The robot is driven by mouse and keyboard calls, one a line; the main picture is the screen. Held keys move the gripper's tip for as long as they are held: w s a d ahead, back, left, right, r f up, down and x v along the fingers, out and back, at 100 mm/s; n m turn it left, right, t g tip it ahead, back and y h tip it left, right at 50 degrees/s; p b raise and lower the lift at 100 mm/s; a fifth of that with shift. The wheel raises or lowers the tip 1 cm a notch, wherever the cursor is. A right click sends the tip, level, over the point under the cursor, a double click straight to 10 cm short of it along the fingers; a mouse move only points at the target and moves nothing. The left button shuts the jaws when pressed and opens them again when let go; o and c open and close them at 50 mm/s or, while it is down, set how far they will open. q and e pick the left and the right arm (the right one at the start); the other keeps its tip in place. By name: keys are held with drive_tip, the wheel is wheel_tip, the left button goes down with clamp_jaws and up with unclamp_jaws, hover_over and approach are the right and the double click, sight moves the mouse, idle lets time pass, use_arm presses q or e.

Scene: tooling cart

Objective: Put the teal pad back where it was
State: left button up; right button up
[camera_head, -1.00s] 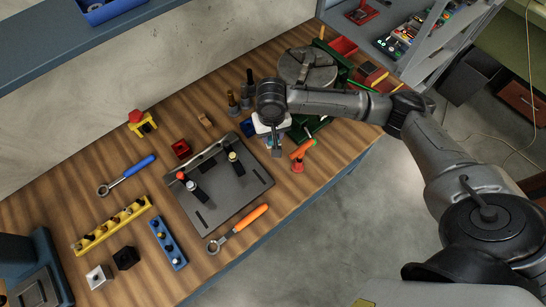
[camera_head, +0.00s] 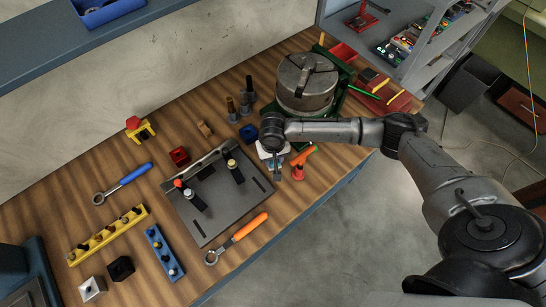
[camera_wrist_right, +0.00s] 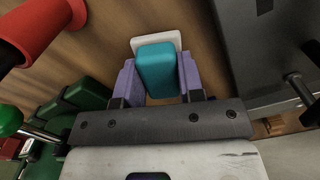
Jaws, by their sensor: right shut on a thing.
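The teal pad (camera_wrist_right: 156,68) is between the purple fingertips of my right gripper (camera_wrist_right: 158,82) in the right wrist view. The gripper is shut on it. A white square piece (camera_wrist_right: 157,43) shows behind the pad's far end, over the wooden bench; I cannot tell whether they touch. In the head view my right gripper (camera_head: 277,168) points down between the grey fixture plate (camera_head: 222,205) and an orange-and-red tool (camera_head: 302,157). There the pad is mostly hidden by the wrist. My left gripper is not in view.
A round metal vise-like table (camera_head: 305,85) on a green base stands behind my right wrist. A blue cup (camera_head: 248,132) and a red cup (camera_head: 179,156) are to its left. An orange-handled wrench (camera_head: 240,235) lies near the front edge. Bare bench shows at far left.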

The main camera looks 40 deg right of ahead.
drive_tip(key=shift+f, duration=0.1)
drive_tip(key=o, duration=0.9)
wheel_tip(320, 180, up, 12)
drive_tip(key=p, duration=0.1)
drive_tip(key=shift+p, duration=0.4)
